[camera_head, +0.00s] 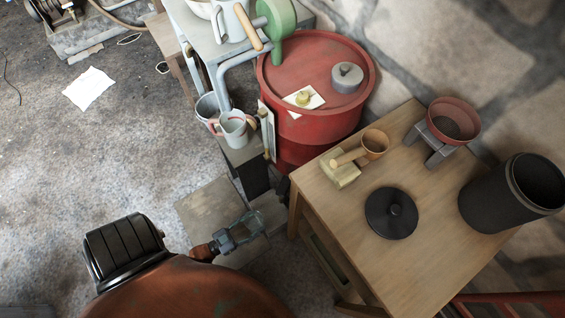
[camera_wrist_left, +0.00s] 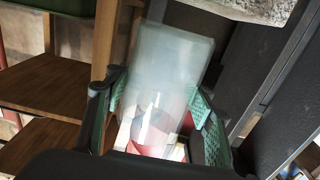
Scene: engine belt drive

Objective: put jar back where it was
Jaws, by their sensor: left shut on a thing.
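A pale, see-through jar (camera_wrist_left: 172,62) stands out in the left wrist view. It is tilted a little and lies between the teal-padded fingers of my left gripper (camera_wrist_left: 158,118), which is shut on it. In the head view my left gripper (camera_head: 240,232) is low in the middle, over a low brown board and left of the wooden table. The jar is hard to make out there. My right gripper is not in view.
The wooden table (camera_head: 325,215) holds a black lid (camera_head: 391,213), a dark canister (camera_head: 500,198), a red bowl (camera_head: 455,118) and a wooden cup (camera_head: 375,145). A red drum (camera_head: 315,55) bears a grey tin (camera_head: 347,77). White mugs (camera_head: 235,128) stand left of it.

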